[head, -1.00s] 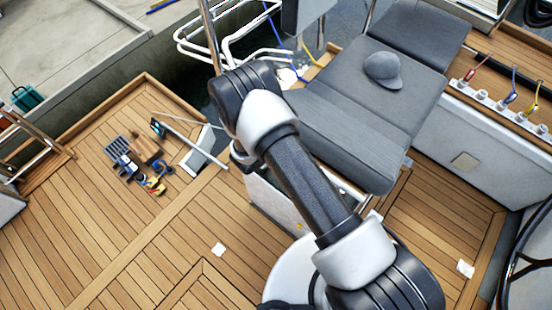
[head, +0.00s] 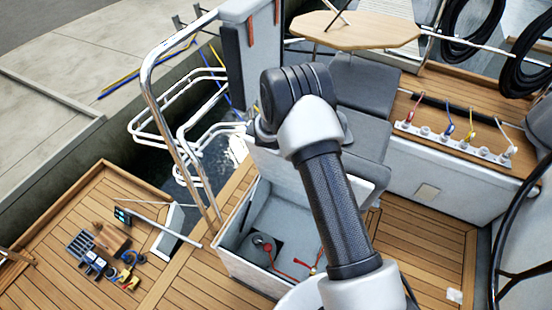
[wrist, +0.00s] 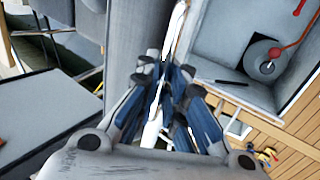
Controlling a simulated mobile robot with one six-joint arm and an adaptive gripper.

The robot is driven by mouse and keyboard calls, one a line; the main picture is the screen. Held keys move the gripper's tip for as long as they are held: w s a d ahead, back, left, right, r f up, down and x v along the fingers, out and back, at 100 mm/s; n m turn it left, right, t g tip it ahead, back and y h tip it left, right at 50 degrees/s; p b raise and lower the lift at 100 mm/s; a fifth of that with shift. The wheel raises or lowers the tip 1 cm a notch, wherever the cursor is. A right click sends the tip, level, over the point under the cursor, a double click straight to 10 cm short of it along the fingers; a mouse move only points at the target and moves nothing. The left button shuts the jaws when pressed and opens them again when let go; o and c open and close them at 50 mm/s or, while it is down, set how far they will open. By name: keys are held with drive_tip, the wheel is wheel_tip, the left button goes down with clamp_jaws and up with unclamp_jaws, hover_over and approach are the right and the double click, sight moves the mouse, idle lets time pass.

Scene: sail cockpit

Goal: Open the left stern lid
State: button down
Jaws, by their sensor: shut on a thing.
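The left stern lid (head: 278,168) stands raised behind my arm in the head view, its pale underside toward the open locker. In the wrist view the lid (wrist: 124,45) shows its grey cushioned top and a thin white edge. My gripper (wrist: 168,78) is shut on that edge; in the head view the arm hides the fingers. The open locker (head: 226,262) shows its white walls. Inside are a grey round thing (head: 262,241) and a red line (head: 292,268); the round thing also shows in the wrist view (wrist: 264,58).
A steel rail (head: 150,80) rises left of the locker. Tools (head: 97,262) lie on the teak deck at the lower left. Grey cushions (head: 358,90) and a wooden table (head: 356,30) are behind. Deck right of my arm is mostly clear.

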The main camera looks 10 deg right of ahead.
drive_tip(key=shift+w+d+r, duration=0.2)
drive_tip(key=shift+w, duration=0.15)
drive_tip(key=shift+w+d+r, duration=0.15)
drive_tip(key=shift+w, duration=0.2)
drive_tip(key=c, duration=1.7)
unclamp_jaws()
drive_tip(key=shift+s+f, duration=0.1)
drive_tip(key=shift+s, duration=0.05)
drive_tip(key=v, duration=1.2)
